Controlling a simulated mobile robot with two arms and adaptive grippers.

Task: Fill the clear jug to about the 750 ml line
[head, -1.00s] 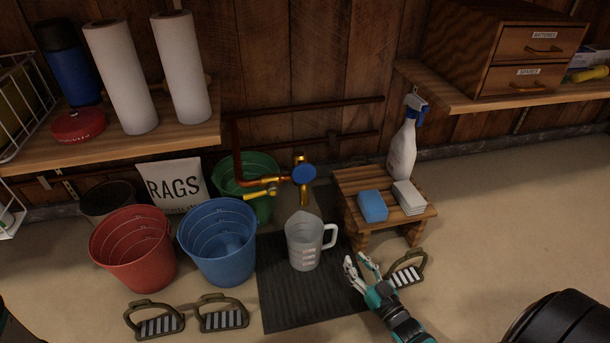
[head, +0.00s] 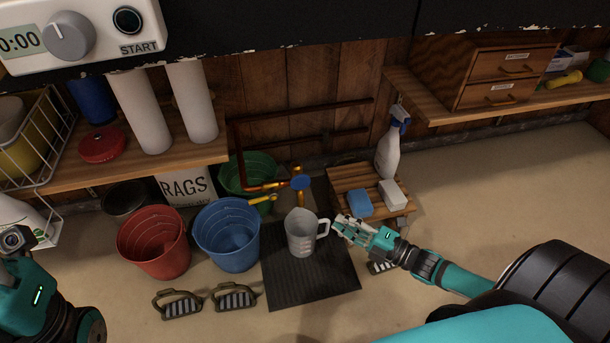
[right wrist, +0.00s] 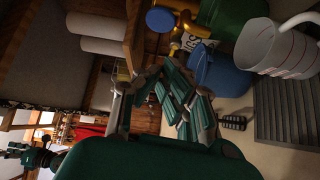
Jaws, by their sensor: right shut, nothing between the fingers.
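The clear jug (head: 301,236) stands upright on a black ribbed mat (head: 312,282), its handle to the right. It also shows in the right wrist view (right wrist: 272,48). I cannot make out any water in it. Above it is the brass tap (head: 298,197) with a round blue knob (head: 301,182); a yellow lever (head: 262,199) sits to its left. My right gripper (head: 338,224) is shut and empty, its fingertips just right of the jug's handle; I cannot tell whether they touch it. Part of my left arm shows at the lower left, but its gripper is not visible.
Blue (head: 228,240), red (head: 153,248) and green (head: 240,176) buckets stand left of and behind the jug. A slatted stool (head: 364,179) at the right holds a blue sponge, a white block and a spray bottle (head: 389,150). Stirrups (head: 233,298) lie in front.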

